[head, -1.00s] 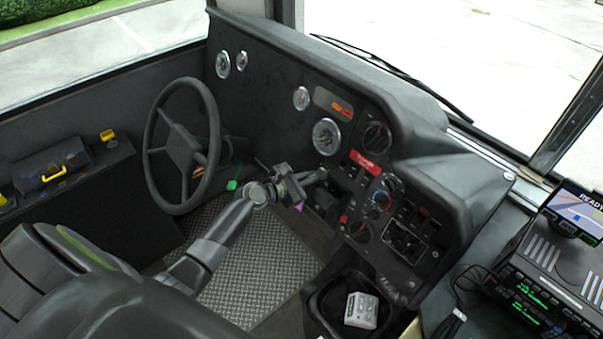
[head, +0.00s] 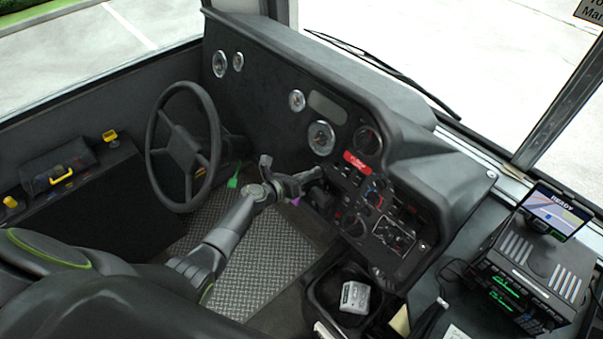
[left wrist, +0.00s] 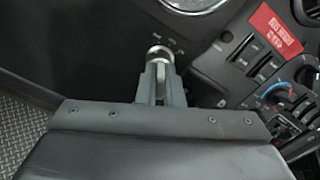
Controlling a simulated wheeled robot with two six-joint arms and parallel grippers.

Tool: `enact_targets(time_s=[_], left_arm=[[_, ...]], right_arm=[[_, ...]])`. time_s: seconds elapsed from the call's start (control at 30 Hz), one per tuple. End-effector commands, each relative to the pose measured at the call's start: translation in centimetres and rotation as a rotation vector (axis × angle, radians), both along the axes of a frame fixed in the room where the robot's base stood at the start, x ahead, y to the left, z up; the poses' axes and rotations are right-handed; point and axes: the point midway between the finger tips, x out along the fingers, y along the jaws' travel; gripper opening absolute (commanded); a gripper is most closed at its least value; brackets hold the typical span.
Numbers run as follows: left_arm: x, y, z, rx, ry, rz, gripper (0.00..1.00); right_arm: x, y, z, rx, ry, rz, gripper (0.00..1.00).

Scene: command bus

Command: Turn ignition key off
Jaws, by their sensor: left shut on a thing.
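The ignition switch (left wrist: 160,51) shows in the left wrist view as a round silver piece on the dark dash panel, with small pale markings around it. My left gripper (left wrist: 160,84) is shut on the key at this switch, and its fingers hide most of the key. In the head view my left gripper (head: 315,175) reaches the dash below the large round gauge, to the right of the steering wheel. A small purple item (head: 295,201) hangs just below the gripper. My right gripper is not in view.
The steering wheel (head: 183,146) stands left of my arm. Right of the gripper are a red label (head: 356,162) and a panel of switches and knobs (head: 393,236). The dash display (head: 327,108) is dark. A bin (head: 318,290) holds a grey keypad device (head: 355,297).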

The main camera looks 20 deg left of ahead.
Motion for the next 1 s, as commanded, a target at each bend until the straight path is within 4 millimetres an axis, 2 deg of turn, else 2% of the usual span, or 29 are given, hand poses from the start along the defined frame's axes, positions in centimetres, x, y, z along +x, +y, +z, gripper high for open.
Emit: enact_targets(time_s=[0.3, 0.87, 0.9, 1.0], left_arm=[[0.07, -0.02, 0.13, -0.103, 0.052, 0.042, 0.0], [0.08, -0.01, 0.07, -0.126, 0.063, 0.051, 0.0], [0.08, -0.01, 0.07, -0.126, 0.063, 0.051, 0.12], [0.08, -0.01, 0.06, -0.125, 0.062, 0.051, 0.25]], right_arm=[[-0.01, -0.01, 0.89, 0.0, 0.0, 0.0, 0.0], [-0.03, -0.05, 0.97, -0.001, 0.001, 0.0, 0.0], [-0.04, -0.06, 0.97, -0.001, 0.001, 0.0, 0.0], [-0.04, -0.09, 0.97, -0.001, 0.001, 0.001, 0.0]])
